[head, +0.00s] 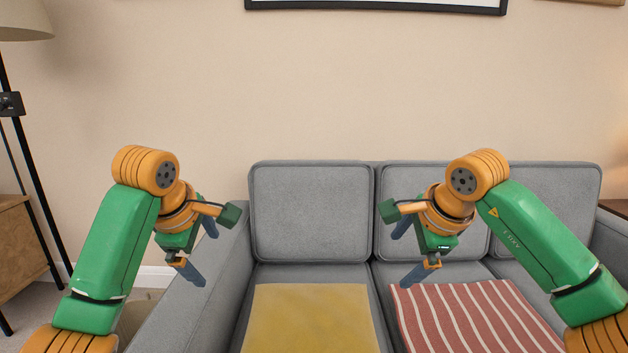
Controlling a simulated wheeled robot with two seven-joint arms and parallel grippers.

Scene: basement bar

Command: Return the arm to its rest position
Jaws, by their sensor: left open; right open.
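My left gripper (200,252) is at the left, in front of the sofa's left armrest, with its blue fingers apart and nothing between them. My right gripper (411,251) is in front of the sofa's middle and right part, above the striped cloth, with its blue fingers apart and nothing between them. Both arms are bent, with the forearms rising from the lower corners and the grippers turned inward.
A grey sofa (310,212) stands ahead against a beige wall. A yellow cloth (312,318) and a red-and-white striped cloth (472,318) lie on its seat. A floor lamp (25,20) and wooden cabinet (22,250) stand at the left.

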